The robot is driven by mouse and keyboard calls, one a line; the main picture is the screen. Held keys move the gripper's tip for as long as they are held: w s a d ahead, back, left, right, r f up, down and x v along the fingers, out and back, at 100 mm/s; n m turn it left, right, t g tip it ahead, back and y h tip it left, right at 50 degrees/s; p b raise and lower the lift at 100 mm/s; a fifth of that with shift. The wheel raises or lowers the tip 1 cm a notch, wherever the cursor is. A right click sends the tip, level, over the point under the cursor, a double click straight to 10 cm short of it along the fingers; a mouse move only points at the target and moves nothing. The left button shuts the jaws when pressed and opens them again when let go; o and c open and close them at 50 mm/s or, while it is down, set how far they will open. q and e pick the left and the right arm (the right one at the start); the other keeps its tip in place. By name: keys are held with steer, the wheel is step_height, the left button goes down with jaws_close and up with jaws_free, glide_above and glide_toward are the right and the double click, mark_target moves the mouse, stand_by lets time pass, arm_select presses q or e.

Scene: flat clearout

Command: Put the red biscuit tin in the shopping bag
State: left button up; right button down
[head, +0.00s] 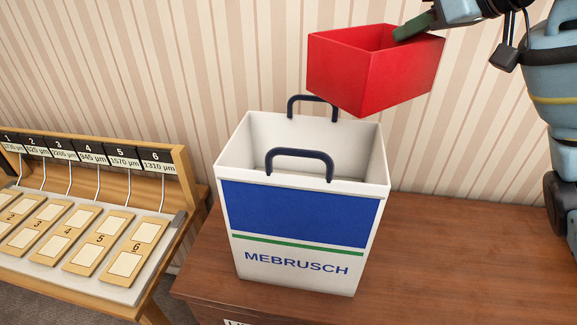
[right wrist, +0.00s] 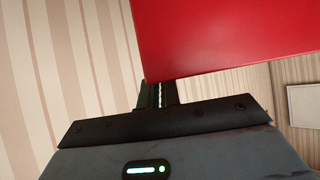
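The red biscuit tin (head: 372,75) is an open-topped red box, held in the air above and slightly right of the shopping bag, a little tilted. My right gripper (head: 414,27) is shut on the tin's wall at its upper right edge. In the right wrist view the tin (right wrist: 225,35) fills the upper right, and the gripper's fingers (right wrist: 158,92) reach up to its lower edge; their tips are hidden. The white shopping bag (head: 305,270), with a blue panel, green stripe and "MEBRUSCH" lettering, stands upright and open. My left gripper is not in view.
The bag's two dark handles (head: 300,153) stand up from its rim. The bag stands on a brown wooden chest (head: 440,255), clear to the right. At left, a wooden rack (head: 130,185) holds numbered sample cards. A striped wall (head: 210,60) is behind.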

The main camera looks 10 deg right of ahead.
steer(key=shift+w+a+r, duration=0.1)
steer(key=shift+w+r, duration=0.05)
steer(key=shift+w, duration=0.1)
steer(key=shift+s, duration=0.2)
step_height(320, 180, down, 10)
stand_by(0.8)
steer(key=shift+w, duration=0.1)
steer(key=c, duration=1.6)
jaws_free()
steer(key=shift+f, duration=0.25)
